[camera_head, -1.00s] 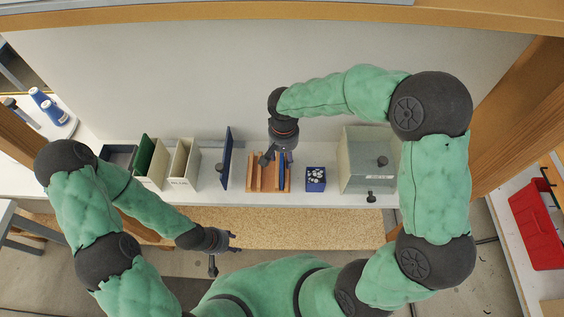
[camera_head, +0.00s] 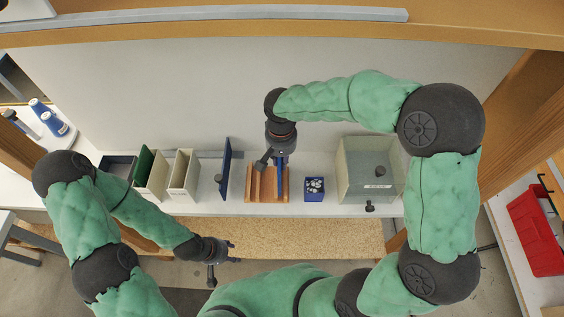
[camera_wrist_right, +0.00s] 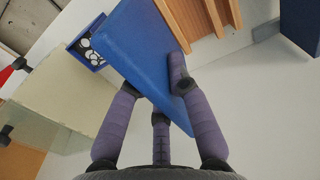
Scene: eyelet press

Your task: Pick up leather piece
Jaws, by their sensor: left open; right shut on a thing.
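The leather piece is a flat blue slab (camera_wrist_right: 148,55), seen large in the right wrist view. My right gripper (camera_wrist_right: 158,92) is shut on it, with its fingers on both sides of the slab. In the head view the right gripper (camera_head: 272,158) is over the wooden slotted rack (camera_head: 256,186), and a thin blue strip of the piece shows below it. I cannot tell whether the piece's lower edge is clear of the slots. My left gripper (camera_head: 225,252) is open and empty, in front of the bench and away from the rack.
A blue upright panel (camera_head: 225,165) stands left of the rack, with cream bins (camera_head: 181,178) further left. Right of the rack are a small blue box of white pieces (camera_head: 314,195) and a grey-green box with a knob (camera_head: 352,178). Bare bench lies between them.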

